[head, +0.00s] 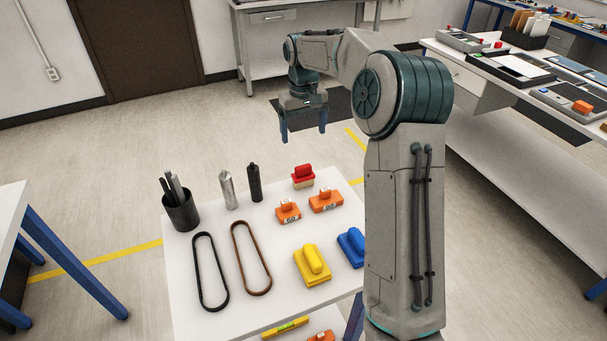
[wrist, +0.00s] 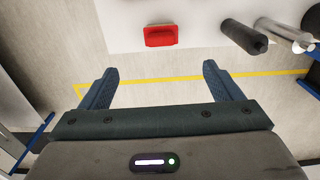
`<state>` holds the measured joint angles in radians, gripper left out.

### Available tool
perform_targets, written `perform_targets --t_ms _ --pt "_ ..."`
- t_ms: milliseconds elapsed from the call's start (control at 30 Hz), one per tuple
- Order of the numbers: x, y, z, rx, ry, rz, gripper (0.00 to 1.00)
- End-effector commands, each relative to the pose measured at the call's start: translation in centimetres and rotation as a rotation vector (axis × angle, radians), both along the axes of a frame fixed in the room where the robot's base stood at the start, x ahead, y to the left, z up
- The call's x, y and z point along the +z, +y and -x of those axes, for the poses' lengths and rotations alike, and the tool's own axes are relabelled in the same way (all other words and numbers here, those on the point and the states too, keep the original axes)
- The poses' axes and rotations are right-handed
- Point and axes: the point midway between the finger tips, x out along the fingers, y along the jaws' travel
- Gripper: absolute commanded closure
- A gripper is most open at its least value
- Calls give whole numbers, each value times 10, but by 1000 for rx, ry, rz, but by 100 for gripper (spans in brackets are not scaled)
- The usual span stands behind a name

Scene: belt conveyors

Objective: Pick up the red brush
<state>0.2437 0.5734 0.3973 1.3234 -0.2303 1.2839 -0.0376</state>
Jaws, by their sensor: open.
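The red brush (head: 303,175) has a red top and a paler base. It stands at the far edge of the white table, behind two orange blocks. In the wrist view the red brush (wrist: 161,36) shows from above, beyond the fingertips and roughly between them. My gripper (head: 303,136) is open and empty, pointing down. It is above and beyond the table's far edge in the head view, apart from the brush. Its two blue fingers (wrist: 160,73) are spread wide in the wrist view.
The white table (head: 190,277) also holds a dark pen cup (head: 181,211), a silver cylinder (head: 228,190), a black cylinder (head: 254,183), two belts, orange blocks (head: 326,200), a yellow brush (head: 312,265) and a blue brush (head: 351,246). A long bench (head: 500,110) stands at right.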

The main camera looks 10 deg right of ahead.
Motion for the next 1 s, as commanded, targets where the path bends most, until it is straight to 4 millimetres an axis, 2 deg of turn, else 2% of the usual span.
perform_targets --t_ms 167,500,767,1000 --pt "-11 -3 -8 -2 7 -10 15" --pt "-74 -2 -7 -1 10 -9 15" --pt "-94 -2 -6 -1 8 -9 15" --pt "-128 1 -3 -2 9 -9 15"
